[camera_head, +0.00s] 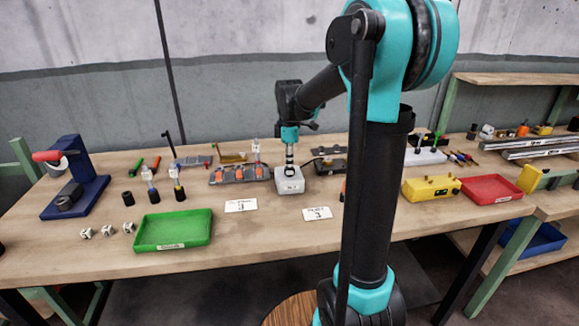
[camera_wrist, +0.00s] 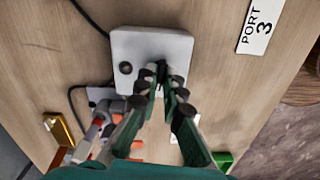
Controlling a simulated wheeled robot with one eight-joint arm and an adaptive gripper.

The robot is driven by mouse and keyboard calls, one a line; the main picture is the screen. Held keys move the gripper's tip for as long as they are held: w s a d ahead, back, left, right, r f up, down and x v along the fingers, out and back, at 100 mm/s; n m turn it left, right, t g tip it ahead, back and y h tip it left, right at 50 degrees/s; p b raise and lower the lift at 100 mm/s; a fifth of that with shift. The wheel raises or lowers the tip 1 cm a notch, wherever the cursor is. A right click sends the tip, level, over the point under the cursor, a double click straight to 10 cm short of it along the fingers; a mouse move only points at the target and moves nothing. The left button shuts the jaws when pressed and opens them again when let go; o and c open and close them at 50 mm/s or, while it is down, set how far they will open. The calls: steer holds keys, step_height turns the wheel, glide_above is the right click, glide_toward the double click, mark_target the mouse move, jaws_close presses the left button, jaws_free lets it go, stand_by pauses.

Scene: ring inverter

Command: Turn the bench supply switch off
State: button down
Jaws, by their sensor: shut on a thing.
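The bench supply (camera_head: 289,185) is a small light grey box standing on the wooden bench, near the middle of the head view. It also fills the upper middle of the wrist view (camera_wrist: 135,42), with a dark round knob or socket (camera_wrist: 125,68) on its top. My gripper (camera_wrist: 163,75) points down onto the box, its fingertips close together on a small part that I take to be the switch. The fingertips mostly hide that part, so its position cannot be told. In the head view my gripper (camera_head: 290,164) is directly above the box.
Two white cards (camera_head: 240,205) (camera_head: 317,213) lie in front of the box; one reads PORT 3 in the wrist view (camera_wrist: 258,25). A grey device with orange parts (camera_head: 238,174) is close on the left. A green tray (camera_head: 172,231) stands front left, with a yellow box (camera_head: 431,189) on the right.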

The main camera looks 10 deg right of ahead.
steer(key=shift+n, duration=0.8)
steer(key=c, duration=1.7)
jaws_free()
step_height(320, 180, up, 12)
steer(key=shift+r, duration=0.1)
